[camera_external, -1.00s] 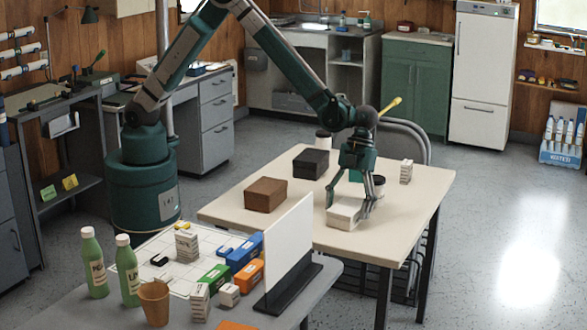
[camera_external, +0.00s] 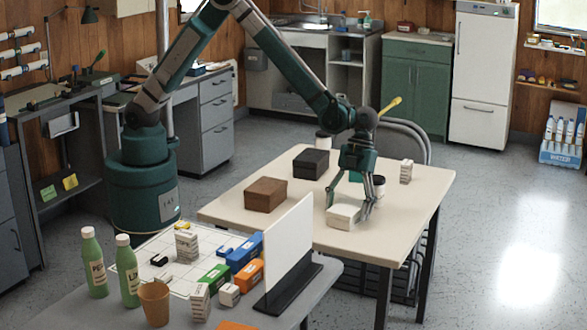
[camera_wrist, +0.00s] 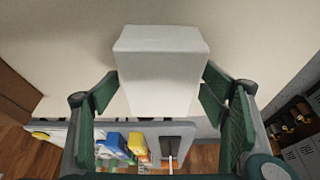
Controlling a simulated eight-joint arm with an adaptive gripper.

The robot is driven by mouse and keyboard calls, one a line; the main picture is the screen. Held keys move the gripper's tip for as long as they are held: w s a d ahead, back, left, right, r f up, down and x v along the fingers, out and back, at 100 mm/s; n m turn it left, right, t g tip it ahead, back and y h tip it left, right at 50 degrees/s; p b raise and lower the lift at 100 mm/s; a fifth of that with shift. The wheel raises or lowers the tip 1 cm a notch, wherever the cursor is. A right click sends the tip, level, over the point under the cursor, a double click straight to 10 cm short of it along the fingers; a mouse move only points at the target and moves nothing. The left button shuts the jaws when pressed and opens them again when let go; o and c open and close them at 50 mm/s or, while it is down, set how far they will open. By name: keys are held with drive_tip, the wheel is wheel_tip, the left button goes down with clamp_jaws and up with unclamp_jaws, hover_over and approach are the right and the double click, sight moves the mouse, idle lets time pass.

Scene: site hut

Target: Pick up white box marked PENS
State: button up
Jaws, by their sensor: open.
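A plain white box (camera_external: 343,216) lies on the cream table near its front edge. No lettering can be read on the faces I see. My gripper (camera_external: 354,206) points down just above and behind the box, with its fingers apart. In the wrist view the white box (camera_wrist: 160,80) sits in the middle, between and beyond the spread fingers of my gripper (camera_wrist: 158,92). I cannot tell whether a finger touches it. The box rests on the table and is not gripped.
On the cream table (camera_external: 290,219) are a brown box (camera_external: 265,193), a black box (camera_external: 311,163), dark-and-white cups and a small white striped box (camera_external: 406,171). A white upright panel (camera_external: 288,245) stands on the nearer grey table among bottles and coloured boxes.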

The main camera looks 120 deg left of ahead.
sight(347, 206)
drive_tip(key=c, duration=1.2)
drive_tip(key=shift+r, duration=0.15)
drive_tip(key=shift+r+p, duration=1.35)
drive_tip(key=shift+r, duration=3.8)
